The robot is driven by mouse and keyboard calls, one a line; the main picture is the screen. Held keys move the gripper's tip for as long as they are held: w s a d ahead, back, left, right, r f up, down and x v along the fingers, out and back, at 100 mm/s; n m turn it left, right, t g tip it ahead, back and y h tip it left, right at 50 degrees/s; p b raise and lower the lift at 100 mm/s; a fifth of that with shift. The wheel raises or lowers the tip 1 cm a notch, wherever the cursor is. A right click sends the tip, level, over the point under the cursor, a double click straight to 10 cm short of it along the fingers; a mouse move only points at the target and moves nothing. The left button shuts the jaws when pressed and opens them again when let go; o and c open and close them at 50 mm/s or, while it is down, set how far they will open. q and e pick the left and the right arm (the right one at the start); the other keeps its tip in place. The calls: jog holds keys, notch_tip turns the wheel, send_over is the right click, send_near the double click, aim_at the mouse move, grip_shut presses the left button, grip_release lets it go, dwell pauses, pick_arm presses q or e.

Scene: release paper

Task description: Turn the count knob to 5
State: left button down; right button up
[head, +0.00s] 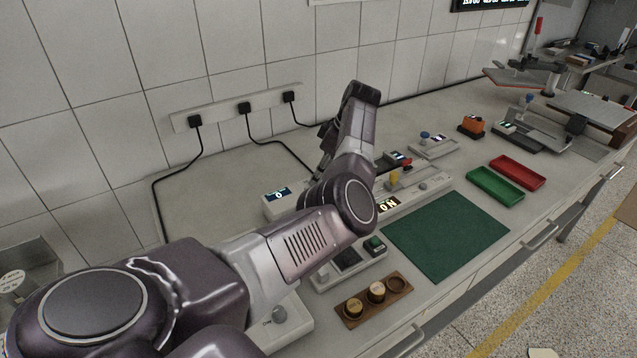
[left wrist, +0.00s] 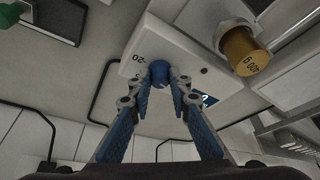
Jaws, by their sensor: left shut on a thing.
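My left gripper (left wrist: 162,88) is shut on a small blue knob (left wrist: 159,72), one blue finger on each side of it. The knob stands on a white box (left wrist: 185,52) with a printed "-20" beside it and a blue display (left wrist: 207,98), partly hidden by a finger. In the head view my left arm hides the knob and most of the box, whose blue display (head: 278,194) seems to read 0. I cannot tell from any label whether this is the count knob. My right gripper is not in view.
A green mat (head: 445,235), a wooden holder (head: 374,302), a green tray (head: 495,186) and a red tray (head: 518,172) lie to the right. Black cables run along the wall.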

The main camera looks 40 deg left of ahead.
pick_arm(q)
jog(key=shift+w+n+g+b, duration=0.1)
jog(key=shift+n+g+b, duration=0.2)
jog(key=shift+n+b, duration=0.65)
jog(key=shift+a, duration=0.1)
jog(key=shift+r, duration=0.1)
jog(key=c, duration=1.8)
grip_release()
jog(key=shift+h, duration=0.3)
jog(key=v, duration=1.1)
jog(key=shift+d+r, duration=0.25)
jog(key=shift+r, duration=0.1)
